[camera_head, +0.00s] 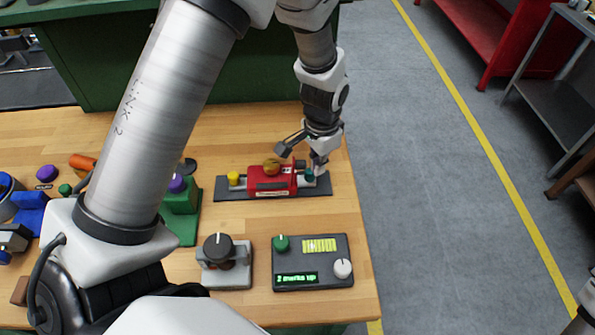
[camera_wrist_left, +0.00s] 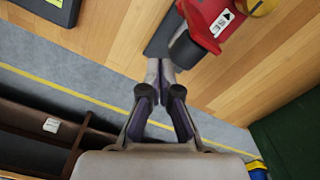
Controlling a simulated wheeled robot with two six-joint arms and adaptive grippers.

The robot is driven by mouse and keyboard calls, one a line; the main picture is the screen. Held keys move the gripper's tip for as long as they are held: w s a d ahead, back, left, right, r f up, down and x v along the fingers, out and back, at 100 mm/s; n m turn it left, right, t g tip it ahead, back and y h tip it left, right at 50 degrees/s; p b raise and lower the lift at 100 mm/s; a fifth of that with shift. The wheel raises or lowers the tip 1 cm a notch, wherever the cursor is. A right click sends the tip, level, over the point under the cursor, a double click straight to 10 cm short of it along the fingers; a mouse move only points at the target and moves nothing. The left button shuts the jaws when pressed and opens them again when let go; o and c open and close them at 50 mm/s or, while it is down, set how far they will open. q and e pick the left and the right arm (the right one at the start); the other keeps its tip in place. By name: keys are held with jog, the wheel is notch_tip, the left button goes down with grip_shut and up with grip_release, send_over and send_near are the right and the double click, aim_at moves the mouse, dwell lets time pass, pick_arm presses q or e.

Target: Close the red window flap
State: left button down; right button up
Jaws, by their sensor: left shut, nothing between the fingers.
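The red unit (camera_head: 268,181) sits on a dark base plate (camera_head: 232,192) near the table's right side. It has a yellow knob at its left, an amber round part (camera_head: 271,167) on top and a teal knob (camera_head: 310,175) at its right. My left gripper (camera_head: 318,166) is at the unit's right end, close to the teal knob. In the left wrist view the fingers (camera_wrist_left: 160,72) are shut and empty, beside a dark round knob (camera_wrist_left: 185,50) and the red body (camera_wrist_left: 208,20). Contact is unclear.
Several coloured parts lie at the left. The table's right edge is close to the gripper; grey floor lies beyond.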

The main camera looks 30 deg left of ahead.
pick_arm(q)
jog(key=shift+f+b, duration=0.4)
jog(key=shift+f, duration=0.75)
jog(key=shift+a, duration=0.15)
jog(key=shift+s+a+p, duration=0.3)
jog(key=shift+s+a, duration=0.5)
jog(key=shift+a, duration=0.15)
jog(key=shift+s+a+b, duration=0.5)
jog(key=shift+s+a, duration=0.3)
jog(key=shift+a, duration=0.25)
jog(key=shift+s+a+b, duration=0.8)
jog(key=shift+a+b, duration=0.3)
jog(key=shift+b, duration=0.25)
jog(key=shift+s+a+b, duration=0.75)
jog(key=shift+a+b, duration=0.3)
jog(key=shift+b, duration=0.25)
